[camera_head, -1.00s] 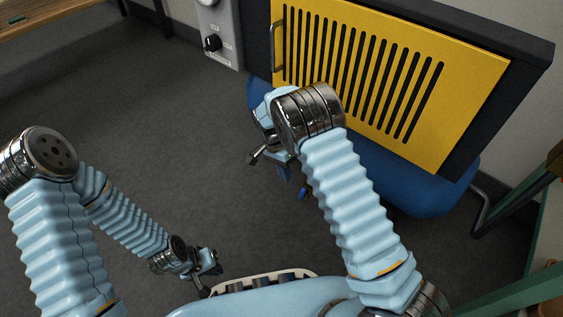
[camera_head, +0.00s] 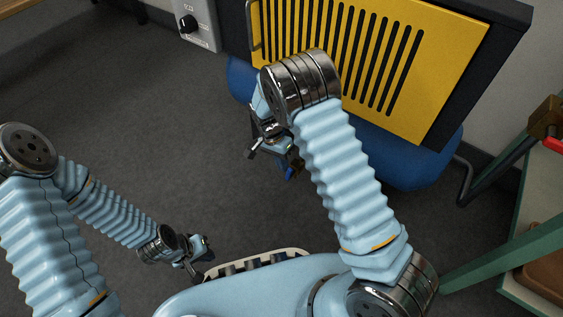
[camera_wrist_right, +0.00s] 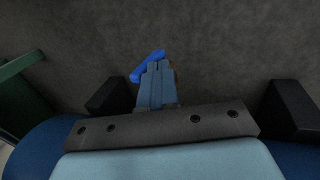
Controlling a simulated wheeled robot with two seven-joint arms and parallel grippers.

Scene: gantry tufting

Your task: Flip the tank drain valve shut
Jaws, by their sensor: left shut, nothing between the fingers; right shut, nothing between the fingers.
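The blue tank (camera_head: 400,165) sits low under the yellow slotted panel. The drain valve's small blue lever (camera_head: 290,173) shows below the tank's left part, partly behind my right gripper. In the right wrist view the blue lever (camera_wrist_right: 148,66) lies slanted just past the fingertips. My right gripper (camera_head: 288,157) is shut and empty, close to the lever; I cannot tell whether they touch. Its closed fingers (camera_wrist_right: 157,68) show in the wrist view. The valve body is hidden. My left gripper (camera_head: 205,245) is shut and empty, low over the floor at left.
A dark cabinet with a yellow slotted door (camera_head: 385,60) stands above the tank. A green-framed bench (camera_head: 500,255) stands at right, with a red item (camera_head: 554,146). The grey floor (camera_head: 120,110) at left is clear.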

